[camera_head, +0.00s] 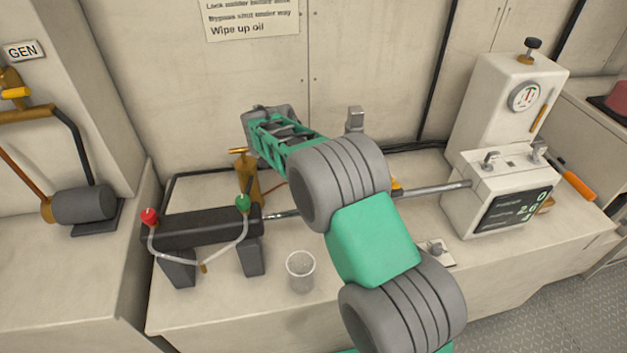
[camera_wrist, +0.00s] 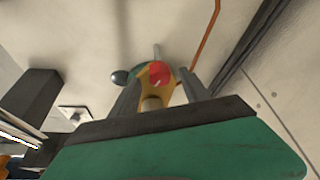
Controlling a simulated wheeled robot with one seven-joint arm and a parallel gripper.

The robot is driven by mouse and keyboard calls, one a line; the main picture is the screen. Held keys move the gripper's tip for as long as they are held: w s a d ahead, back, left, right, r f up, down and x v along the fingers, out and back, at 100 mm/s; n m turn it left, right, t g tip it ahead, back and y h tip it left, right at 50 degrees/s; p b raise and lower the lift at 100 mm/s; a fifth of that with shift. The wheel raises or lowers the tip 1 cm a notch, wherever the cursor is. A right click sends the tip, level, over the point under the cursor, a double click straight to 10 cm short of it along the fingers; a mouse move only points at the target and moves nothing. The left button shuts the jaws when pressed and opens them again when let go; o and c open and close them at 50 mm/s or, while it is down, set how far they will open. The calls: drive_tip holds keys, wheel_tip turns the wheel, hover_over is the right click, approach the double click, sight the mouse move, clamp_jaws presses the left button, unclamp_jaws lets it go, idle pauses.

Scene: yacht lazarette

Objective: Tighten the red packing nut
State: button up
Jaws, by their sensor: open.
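In the wrist view a round red piece (camera_wrist: 158,74), which looks like the red packing nut, sits on a brass-yellow fitting (camera_wrist: 152,102), with some green at its edge. My gripper (camera_wrist: 161,90) is open, with one grey finger on each side of the fitting; I cannot tell whether either finger touches. In the head view my gripper (camera_head: 268,128) is above and just behind the brass fitting (camera_head: 247,178), which has a small brass handle on top. The red nut is not discernible there.
A black cylinder (camera_head: 200,228) with a red cap (camera_head: 149,216) and a green cap (camera_head: 243,203) stands on the bench left of my arm. A clear cup (camera_head: 300,270) is in front. A white unit with a display (camera_head: 515,208) stands at right. The bench front is partly clear.

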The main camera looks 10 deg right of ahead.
drive_tip(key=w+v, duration=0.1)
drive_tip(key=v, duration=0.5)
drive_tip(key=shift+s+a+r, duration=0.2)
drive_tip(key=shift+s+r, duration=0.15)
drive_tip(key=shift+s, duration=0.2)
